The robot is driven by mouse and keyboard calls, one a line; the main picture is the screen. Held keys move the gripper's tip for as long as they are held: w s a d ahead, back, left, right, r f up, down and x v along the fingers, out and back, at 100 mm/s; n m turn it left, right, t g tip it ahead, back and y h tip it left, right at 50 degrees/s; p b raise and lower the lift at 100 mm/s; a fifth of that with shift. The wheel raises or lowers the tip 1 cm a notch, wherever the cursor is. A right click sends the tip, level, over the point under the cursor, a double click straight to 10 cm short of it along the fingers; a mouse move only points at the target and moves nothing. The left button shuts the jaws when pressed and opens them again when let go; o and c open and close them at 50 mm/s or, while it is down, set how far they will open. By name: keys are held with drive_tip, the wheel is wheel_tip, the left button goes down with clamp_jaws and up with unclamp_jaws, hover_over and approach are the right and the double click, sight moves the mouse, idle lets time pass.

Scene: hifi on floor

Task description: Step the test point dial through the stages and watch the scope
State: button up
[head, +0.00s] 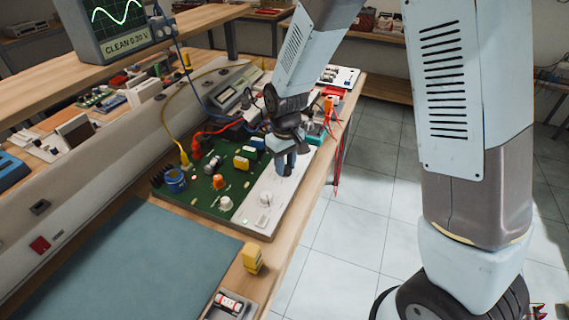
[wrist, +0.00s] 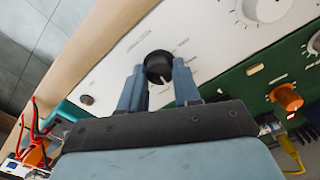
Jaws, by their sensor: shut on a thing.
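The test point dial, a black knob (wrist: 159,68) with a white pointer mark, sits on a white panel (wrist: 110,68). My gripper (wrist: 160,88) has its two blue-grey fingers on either side of the knob, shut on it. In the head view my gripper (head: 287,160) is over the far part of the white panel (head: 263,192) and hides the dial. The scope (head: 115,28) stands on the shelf at the upper left.
The green circuit board (head: 205,196) beside the panel carries an orange knob (head: 220,182), a blue coil and several parts. Red, yellow and blue leads run behind it. A yellow block (head: 252,257) stands near the bench's front edge. A teal mat (head: 130,265) lies bare at left.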

sight(286, 167)
drive_tip(key=shift+w+m, duration=0.1)
drive_tip(key=shift+m, duration=1)
drive_tip(key=o, duration=1.1)
drive_tip(key=shift+c, duration=0.2)
drive_tip(key=shift+r, duration=0.1)
wheel_tip(286, 167, up, 14)
drive_tip(key=shift+f, duration=0.25)
